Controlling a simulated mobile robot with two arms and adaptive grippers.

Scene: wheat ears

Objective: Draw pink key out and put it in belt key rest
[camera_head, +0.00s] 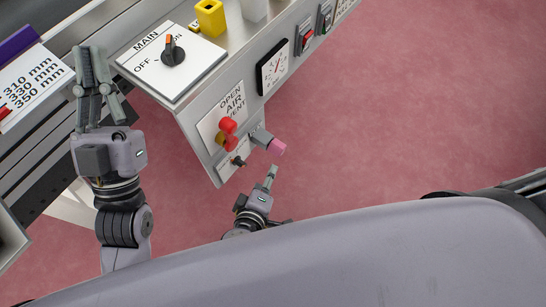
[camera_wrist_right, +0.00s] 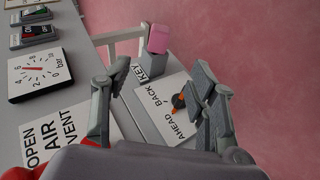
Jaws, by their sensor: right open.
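The pink key (camera_head: 277,147) sits at the outer end of a grey block (camera_head: 261,137) on the panel's near face. In the right wrist view the pink key (camera_wrist_right: 158,38) stands beyond my fingers, above the grey block beside a KEY label (camera_wrist_right: 143,70). My right gripper (camera_wrist_right: 163,88) is open, with nothing held between its fingers. In the head view my right gripper (camera_head: 269,182) is just below the key and apart from it. My left gripper (camera_head: 95,75) is over the left side of the console; its jaw opening is unclear. I cannot identify the belt key rest.
An AHEAD/BACK plate with an orange-tipped knob (camera_wrist_right: 178,101) lies beside the key block. A red knob (camera_head: 228,125), a pressure gauge (camera_head: 273,66) and a MAIN switch (camera_head: 172,49) are on the console. The pink floor to the right is clear.

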